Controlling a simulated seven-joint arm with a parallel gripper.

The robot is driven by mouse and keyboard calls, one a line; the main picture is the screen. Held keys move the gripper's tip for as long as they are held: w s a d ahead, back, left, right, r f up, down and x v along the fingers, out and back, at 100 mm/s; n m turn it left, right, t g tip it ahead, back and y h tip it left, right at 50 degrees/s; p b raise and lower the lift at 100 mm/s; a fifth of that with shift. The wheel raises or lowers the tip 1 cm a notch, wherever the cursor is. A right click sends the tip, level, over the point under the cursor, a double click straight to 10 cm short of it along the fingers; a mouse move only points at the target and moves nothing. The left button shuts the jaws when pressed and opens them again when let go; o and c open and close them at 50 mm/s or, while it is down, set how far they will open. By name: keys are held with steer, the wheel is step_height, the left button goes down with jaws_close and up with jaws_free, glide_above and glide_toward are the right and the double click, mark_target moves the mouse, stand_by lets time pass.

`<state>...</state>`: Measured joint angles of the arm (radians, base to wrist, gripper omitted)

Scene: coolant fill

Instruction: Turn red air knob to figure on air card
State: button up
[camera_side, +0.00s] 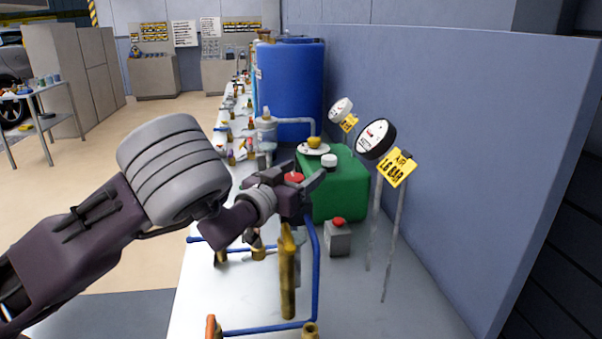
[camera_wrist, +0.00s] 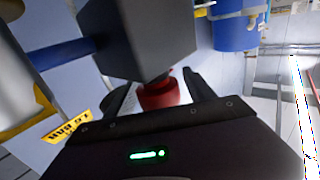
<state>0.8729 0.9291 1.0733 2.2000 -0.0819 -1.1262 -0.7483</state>
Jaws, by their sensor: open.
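The red air knob (camera_side: 293,177) shows at my gripper (camera_side: 300,180) in the side view, partly hidden by it. In the wrist view the red knob (camera_wrist: 160,95) sits under a grey block (camera_wrist: 140,38), between the two dark fingers of my open gripper (camera_wrist: 160,88). I cannot tell whether either finger touches it. The yellow air card (camera_side: 397,169) reads "AIR 1.6 BAR" and hangs below a white-faced gauge (camera_side: 375,137) on a post. The card also shows, tilted, in the wrist view (camera_wrist: 68,127). The gauge needle is too small to read.
A green tank (camera_side: 340,190) stands behind my gripper. A grey box with a red button (camera_side: 338,235) is on the bench to the right. A brass upright (camera_side: 288,275) and blue pipe (camera_side: 317,265) stand in front. A second gauge (camera_side: 340,109) and a blue barrel (camera_side: 290,85) are farther back.

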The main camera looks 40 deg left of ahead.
steer(key=c, duration=1.4)
steer(key=shift+o, duration=0.2)
steer(key=shift+h, duration=0.4)
